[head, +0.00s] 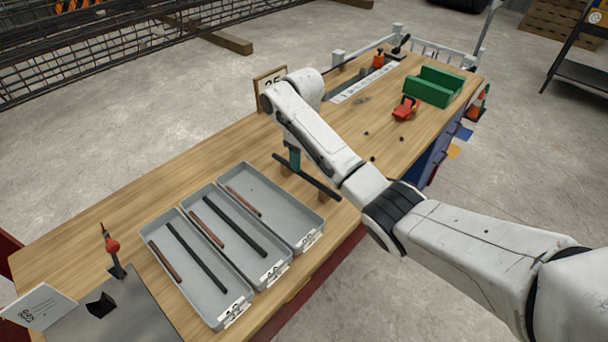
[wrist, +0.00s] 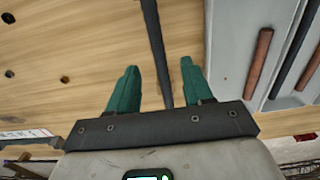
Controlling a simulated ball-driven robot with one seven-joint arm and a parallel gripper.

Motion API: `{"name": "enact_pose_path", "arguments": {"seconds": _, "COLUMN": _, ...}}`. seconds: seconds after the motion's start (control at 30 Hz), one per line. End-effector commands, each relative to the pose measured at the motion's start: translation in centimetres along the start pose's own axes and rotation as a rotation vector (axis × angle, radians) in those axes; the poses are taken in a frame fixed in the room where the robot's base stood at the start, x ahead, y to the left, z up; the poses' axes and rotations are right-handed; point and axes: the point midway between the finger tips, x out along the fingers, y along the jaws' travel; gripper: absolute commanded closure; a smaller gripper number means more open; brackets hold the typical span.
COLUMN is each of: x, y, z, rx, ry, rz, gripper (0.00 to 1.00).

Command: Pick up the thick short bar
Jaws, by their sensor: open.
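A dark, fairly thick bar (head: 318,183) lies on small wooden blocks on the bench, right of the grey trays. In the wrist view the bar (wrist: 154,40) runs from the top edge down between the green fingers. My gripper (head: 294,162) is open over the bar, near its far-left end in the head view. In the wrist view my gripper (wrist: 159,68) has one fingertip on each side of the bar, with gaps showing. I cannot tell how far the fingertips reach down beside it. The bar's part behind the gripper body is hidden.
Three grey trays, left (head: 221,312), middle (head: 271,270) and right (head: 311,236), hold brown and dark bars. A sign (head: 270,80) stands behind my gripper. A green channel block (head: 433,88) and a red tool (head: 404,108) are farther right.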

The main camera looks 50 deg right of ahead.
Motion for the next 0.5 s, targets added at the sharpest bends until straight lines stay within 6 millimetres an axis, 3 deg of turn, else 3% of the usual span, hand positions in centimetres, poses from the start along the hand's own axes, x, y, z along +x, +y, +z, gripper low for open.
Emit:
{"name": "enact_pose_path", "arguments": {"seconds": 0.3, "x": 4.2, "y": 0.2, "z": 0.4, "rx": 0.001, "ry": -0.004, "rz": -0.001, "gripper": 0.50}}
{"name": "enact_pose_path", "arguments": {"seconds": 0.5, "x": 5.1, "y": 0.2, "z": 0.3, "rx": 0.000, "ry": -0.002, "rz": -0.001, "gripper": 0.50}}
